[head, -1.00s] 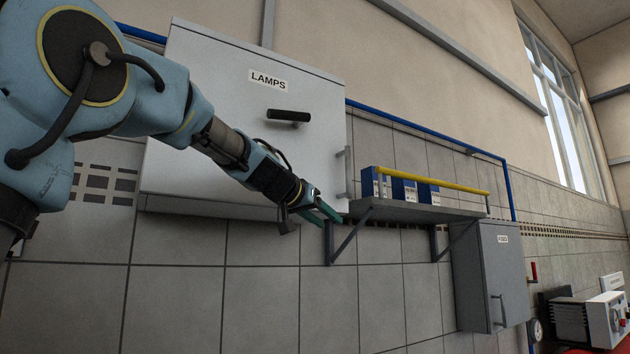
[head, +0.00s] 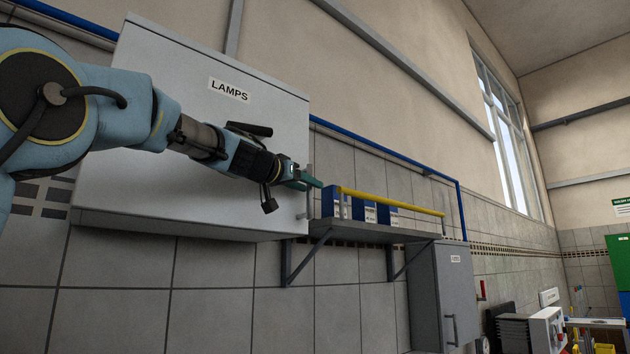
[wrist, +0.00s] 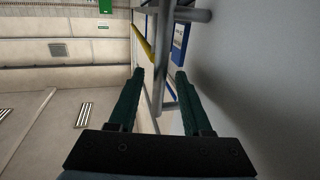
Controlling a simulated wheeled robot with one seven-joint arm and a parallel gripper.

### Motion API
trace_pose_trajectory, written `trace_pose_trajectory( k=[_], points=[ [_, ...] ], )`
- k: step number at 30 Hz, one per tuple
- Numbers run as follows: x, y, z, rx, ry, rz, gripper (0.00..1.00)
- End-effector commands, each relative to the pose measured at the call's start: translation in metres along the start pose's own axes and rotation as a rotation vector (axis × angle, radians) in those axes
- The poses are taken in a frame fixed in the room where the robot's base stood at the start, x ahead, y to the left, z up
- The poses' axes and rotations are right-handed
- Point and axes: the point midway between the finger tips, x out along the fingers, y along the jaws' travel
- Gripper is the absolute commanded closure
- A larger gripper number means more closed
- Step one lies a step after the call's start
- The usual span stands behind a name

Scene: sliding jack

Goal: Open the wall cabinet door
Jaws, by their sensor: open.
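The wall cabinet (head: 180,165) is a large pale grey box labelled LAMPS, and its door looks shut. A grey bar handle (head: 309,205) stands at the door's right edge, partly hidden behind my gripper. My gripper (head: 312,183) is at that edge, its green fingers pointing right across the handle. In the wrist view my gripper (wrist: 159,73) is open, with grey bars ahead of and between the fingers. I cannot tell whether the fingers touch the handle.
A shelf (head: 375,233) with blue boxes (head: 363,210) and a yellow rail (head: 395,201) is just right of the cabinet, close to my fingertips. A smaller grey cabinet (head: 443,290) hangs lower right. A blue pipe (head: 385,155) runs along the wall.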

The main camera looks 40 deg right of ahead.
Motion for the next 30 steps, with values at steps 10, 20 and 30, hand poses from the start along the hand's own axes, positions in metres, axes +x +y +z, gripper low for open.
trace_pose_trajectory(
  k=[10,20,30],
  points=[
    [0.041,-0.001,-0.002,0.000,0.000,-0.002,0.51],
    [0.044,-0.001,0.000,0.000,0.000,-0.002,0.51],
    [0.044,-0.001,0.000,0.000,0.000,-0.002,0.89]
  ],
)
